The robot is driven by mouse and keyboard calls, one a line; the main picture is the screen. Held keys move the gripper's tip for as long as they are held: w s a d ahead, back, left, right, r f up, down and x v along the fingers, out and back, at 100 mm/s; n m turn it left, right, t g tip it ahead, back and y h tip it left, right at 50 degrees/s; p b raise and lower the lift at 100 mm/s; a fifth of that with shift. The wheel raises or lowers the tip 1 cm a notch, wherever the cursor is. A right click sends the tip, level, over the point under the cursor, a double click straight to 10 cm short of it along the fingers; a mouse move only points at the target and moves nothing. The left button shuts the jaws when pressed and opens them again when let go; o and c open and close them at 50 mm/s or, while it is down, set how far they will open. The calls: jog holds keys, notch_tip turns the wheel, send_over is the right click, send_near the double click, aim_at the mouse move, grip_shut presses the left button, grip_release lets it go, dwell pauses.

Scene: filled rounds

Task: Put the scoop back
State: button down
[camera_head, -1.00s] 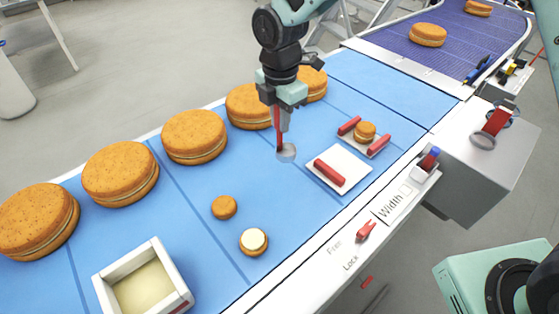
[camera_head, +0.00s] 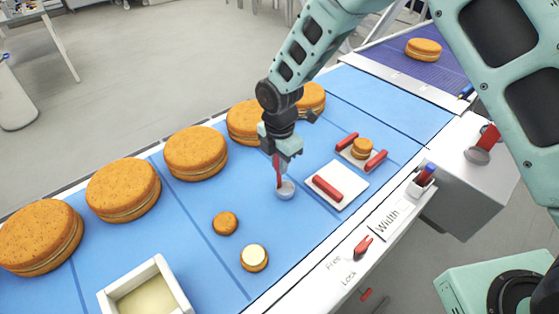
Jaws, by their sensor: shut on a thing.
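My gripper (camera_head: 278,159) points down over the blue belt, left of the white plates. It is shut on the red handle of the scoop. The scoop (camera_head: 285,190) hangs below the jaws with its round grey end lowest, close to the belt; I cannot tell whether it touches. A white open box (camera_head: 108,299) holding pale cream stands at the lower left. A small biscuit with a pale top (camera_head: 254,257) and a plain small biscuit (camera_head: 225,223) lie on the belt between box and scoop.
A white plate (camera_head: 347,197) carries a red bar; another behind it holds a small sandwich biscuit (camera_head: 361,148) and red bars. Large sandwich biscuits (camera_head: 122,190) line the far edge. Another red-handled grey tool (camera_head: 479,155) rests at right. A pen cup (camera_head: 419,188) stands on the rail.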

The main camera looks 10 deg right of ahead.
jog(key=c, duration=1.3)
grip_release()
notch_tip(320, 180, up, 11)
jog(key=b, duration=0.3)
jog(key=shift+r, duration=0.7)
jog(key=shift+s+r, duration=0.15)
jog(key=shift+s, duration=0.2)
jog(key=shift+s+d+r+m+y+b, duration=0.3)
jog(key=shift+s+d+m, duration=1)
jog(key=shift+s+m, duration=2.4)
jog(key=shift+s+d+m+h+b, duration=0.1)
jog(key=shift+s+d+m+b, duration=1)
jog(key=shift+s, duration=4.15)
jog(key=shift+s+d+r+m+y+p, duration=0.15)
jog(key=shift+s+d+m, duration=1.4)
jog(key=shift+s+m, duration=2.55)
